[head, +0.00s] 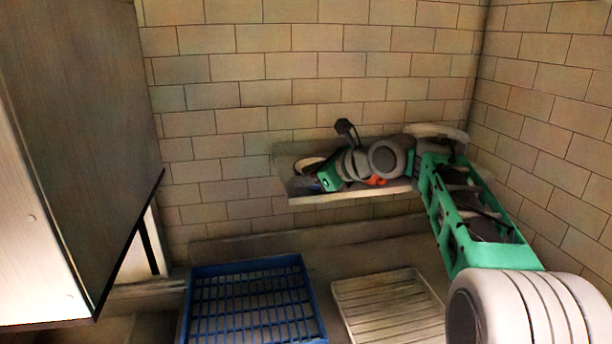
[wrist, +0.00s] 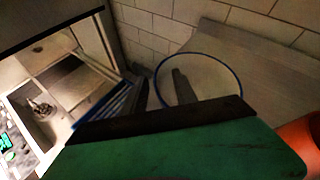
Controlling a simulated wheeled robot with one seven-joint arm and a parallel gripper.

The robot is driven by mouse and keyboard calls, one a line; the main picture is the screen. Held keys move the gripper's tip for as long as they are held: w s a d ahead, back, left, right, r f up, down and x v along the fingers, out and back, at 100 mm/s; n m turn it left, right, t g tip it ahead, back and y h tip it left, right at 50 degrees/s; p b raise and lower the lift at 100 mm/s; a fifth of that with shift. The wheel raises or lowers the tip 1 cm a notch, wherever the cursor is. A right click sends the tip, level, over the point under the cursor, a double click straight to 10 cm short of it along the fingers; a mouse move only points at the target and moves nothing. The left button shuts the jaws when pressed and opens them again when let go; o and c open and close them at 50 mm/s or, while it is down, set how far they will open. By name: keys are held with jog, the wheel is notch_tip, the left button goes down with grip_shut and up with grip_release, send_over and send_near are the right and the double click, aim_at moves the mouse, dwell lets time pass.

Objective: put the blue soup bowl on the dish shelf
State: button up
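The blue soup bowl (head: 308,164) is at the left end of the dish shelf (head: 305,200), with its pale inside facing up. In the wrist view the bowl (wrist: 217,80) shows a thin blue rim and appears to rest on the shelf's grey top (wrist: 270,65). My gripper (wrist: 163,76) is at the bowl's near-left rim, one finger inside and one outside. A gap shows between the fingers, and they look open around the rim. In the head view my gripper (head: 318,178) is partly hidden by my wrist.
An orange item (head: 376,181) is on the shelf beside my arm; it also shows in the wrist view (wrist: 300,138). A pale plate-like thing (head: 440,131) is at the shelf's right. Below are a blue rack (head: 316,300) and a pale slatted rack (head: 388,305). A large metal cabinet (head: 85,130) stands left.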

jog(key=v, duration=1.2)
jog(key=s+d+f+n+g+h, duration=0.1)
jog(key=s+d+f+n+h, duration=0.1)
jog(key=s+f+n, duration=0.6)
jog(key=s+d+f+n+g+h, duration=0.2)
jog(key=s+f+n+h, duration=0.2)
jog(key=s+f+n, duration=0.4)
jog(key=s+d+f+n+g+h, duration=0.1)
jog(key=s+d+f+n+h, duration=0.1)
jog(key=s+f+n, duration=0.6)
notch_tip(320, 180, down, 4)
jog(key=shift+d+g+h, duration=0.3)
jog(key=shift+d+h, duration=0.1)
jog(key=shift+h, duration=0.1)
